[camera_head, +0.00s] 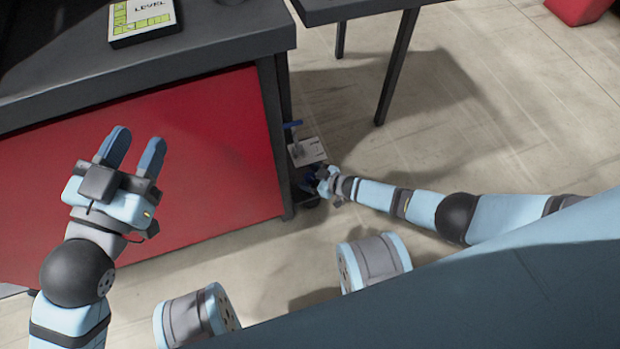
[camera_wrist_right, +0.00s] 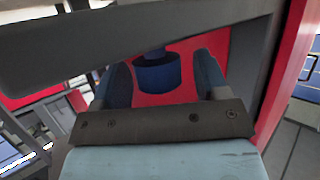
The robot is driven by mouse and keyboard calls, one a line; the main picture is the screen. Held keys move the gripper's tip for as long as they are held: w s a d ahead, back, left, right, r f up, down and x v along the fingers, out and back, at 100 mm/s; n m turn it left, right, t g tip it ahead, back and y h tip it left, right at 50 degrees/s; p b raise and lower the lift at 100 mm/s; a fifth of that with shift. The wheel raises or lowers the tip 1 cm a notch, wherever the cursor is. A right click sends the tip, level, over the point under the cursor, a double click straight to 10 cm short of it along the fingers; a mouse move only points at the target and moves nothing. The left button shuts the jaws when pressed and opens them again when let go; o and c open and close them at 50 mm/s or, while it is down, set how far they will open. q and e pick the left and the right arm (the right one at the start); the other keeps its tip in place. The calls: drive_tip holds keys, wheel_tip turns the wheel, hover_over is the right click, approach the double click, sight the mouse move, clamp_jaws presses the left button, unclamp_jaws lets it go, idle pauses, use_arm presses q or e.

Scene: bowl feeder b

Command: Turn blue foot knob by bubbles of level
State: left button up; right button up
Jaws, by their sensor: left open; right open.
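The blue foot knob (camera_wrist_right: 157,74) shows in the right wrist view as a short dark blue cylinder on a thinner stem. My right gripper (camera_wrist_right: 162,80) is open with one finger on each side of the knob; I cannot tell whether either finger touches it. In the head view my right gripper (camera_head: 314,179) is low beside the table's leg, and the knob cannot be told apart there. The level (camera_head: 147,22), a pale box with yellow-green parts and the word LEVEL, lies on the dark tabletop; its bubbles are too small to read. My left gripper (camera_head: 137,137) is open and empty.
The dark tabletop (camera_head: 215,28) stands over a red panel (camera_head: 215,150). Another dark table (camera_head: 350,8) stands at the top. The floor (camera_head: 500,130) at right is mostly clear.

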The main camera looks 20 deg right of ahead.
drive_tip(key=c, duration=0.9)
drive_tip(key=shift+w+n+g+y, duration=0.1)
drive_tip(key=shift+n+g+y, duration=0.2)
drive_tip(key=shift+n+g, duration=0.1)
drive_tip(key=shift+n+g+y, duration=0.6)
drive_tip(key=shift+n+g, duration=0.1)
drive_tip(key=shift+g, duration=0.1)
drive_tip(key=o, duration=0.9)
